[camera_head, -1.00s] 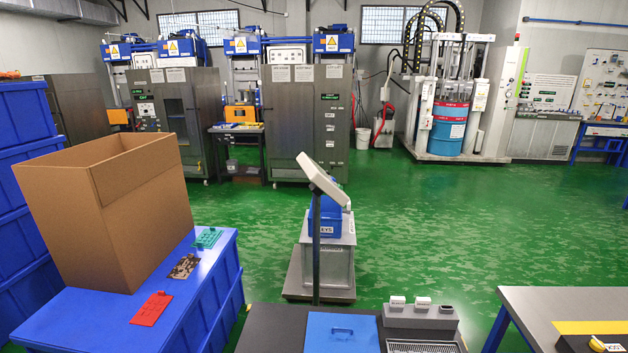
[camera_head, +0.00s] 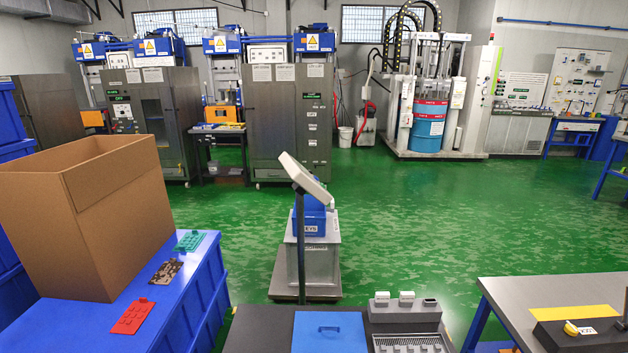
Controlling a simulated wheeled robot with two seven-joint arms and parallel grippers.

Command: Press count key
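A light grey indicator head (camera_head: 303,180) sits tilted on a dark pole (camera_head: 300,245) in the middle of the view. I see it nearly edge-on, so no key on its face can be made out, and a count key is not visible. Behind the pole is a floor scale (camera_head: 322,293) with a grey container (camera_head: 318,263) on its platform. A blue bin (camera_head: 310,222) with a white label stands on top of the container. Neither my left nor my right gripper is in view.
A blue bench (camera_head: 165,325) at left carries an open cardboard box (camera_head: 105,215) and a red tag plate (camera_head: 132,316). A dark table with a blue lidded panel (camera_head: 330,332) is in front. A grey table (camera_head: 490,285) stands at right. Green floor is clear beyond.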

